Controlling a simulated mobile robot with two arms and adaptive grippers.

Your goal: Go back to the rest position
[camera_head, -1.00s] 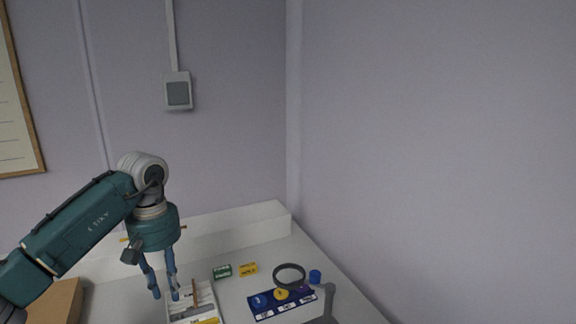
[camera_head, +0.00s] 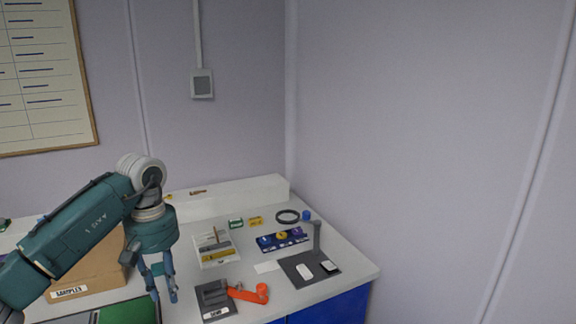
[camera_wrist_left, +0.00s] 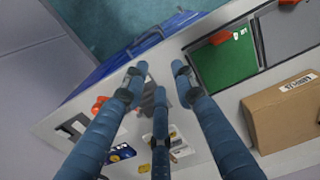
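The left wrist view shows the same open fingers (camera_wrist_left: 158,82) above the bench edge, with no object held. My right gripper is in neither view.
A cardboard box (camera_head: 88,272) and a green mat (camera_head: 130,312) are at the left. A grey block (camera_head: 214,297), an orange-red handle (camera_head: 250,293), a white tray (camera_head: 214,248), a blue rack (camera_head: 282,240) and a dark plate with a stand (camera_head: 308,272) occupy the bench. Walls stand behind and right.

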